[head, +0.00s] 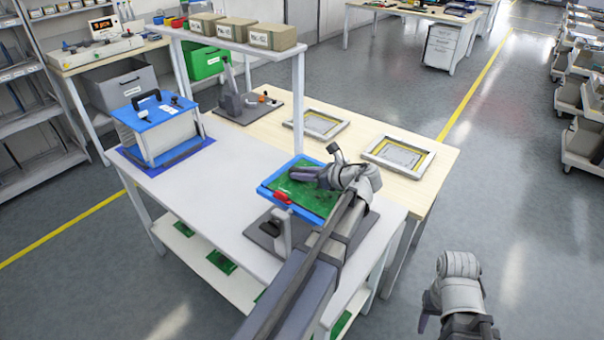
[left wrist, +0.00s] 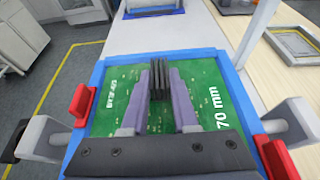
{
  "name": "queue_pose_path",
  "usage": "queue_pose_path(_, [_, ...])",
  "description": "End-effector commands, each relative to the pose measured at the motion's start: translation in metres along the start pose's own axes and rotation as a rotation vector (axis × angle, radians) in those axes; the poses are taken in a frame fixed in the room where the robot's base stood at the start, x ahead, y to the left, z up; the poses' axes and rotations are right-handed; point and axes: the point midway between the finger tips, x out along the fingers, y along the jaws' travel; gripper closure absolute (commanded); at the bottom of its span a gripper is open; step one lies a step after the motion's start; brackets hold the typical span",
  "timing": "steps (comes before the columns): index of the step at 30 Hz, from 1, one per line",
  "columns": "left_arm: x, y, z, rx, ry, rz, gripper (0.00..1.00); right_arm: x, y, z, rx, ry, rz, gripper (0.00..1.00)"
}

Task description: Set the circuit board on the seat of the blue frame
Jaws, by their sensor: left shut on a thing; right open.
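The green circuit board (head: 318,202) lies within the outline of the blue frame (head: 265,190) near the front of the white bench. In the left wrist view the board (left wrist: 205,85) has white lettering, and the frame's blue border (left wrist: 238,88) shows around it. Red clamps (left wrist: 83,104) sit at the frame's sides. My left gripper (head: 304,173) is over the board, its purple fingers shut on a dark ribbed block (left wrist: 160,82) at the board's middle. I cannot tell whether the board touches the seat. My right gripper (head: 428,318) is open and empty, over the floor.
A blue-lidded box (head: 152,115) stands at the bench's left end. Two framed panels (head: 398,154) lie on the wooden bench behind. A shelf (head: 240,45) with cardboard boxes stands over the back. The white bench's middle is clear.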

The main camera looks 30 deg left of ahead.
Motion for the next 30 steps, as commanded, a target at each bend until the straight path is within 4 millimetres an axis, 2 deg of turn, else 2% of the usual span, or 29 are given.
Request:
queue_pose_path(11, [0.0031, 0.0, -0.0073, 0.0, -0.001, 0.0, 1.0, 0.0081, -0.0008, -0.0005, 0.0, 0.0, 0.0, 0.5])
queue_pose_path(12, [0.0026, 0.0, -0.006, 0.0, -0.001, 0.0, 0.68, 0.0067, -0.0006, -0.0004, 0.0, 0.0, 0.0, 0.5])
queue_pose_path(20, [0.0026, 0.0, -0.0061, 0.0, 0.0, 0.0, 0.39, 0.0067, -0.0006, -0.0004, 0.0, 0.0, 0.0, 0.5])
queue_pose_path(27, [0.0023, 0.0, -0.0064, 0.0, 0.001, 0.0, 0.38, 0.0066, -0.0006, -0.0004, 0.0, 0.0, 0.0, 0.5])
queue_pose_path(30, [-0.0038, -0.0002, -0.0053, 0.0, 0.001, -0.001, 0.38, 0.0033, -0.0003, -0.0002, 0.0, 0.0, 0.0, 0.5])
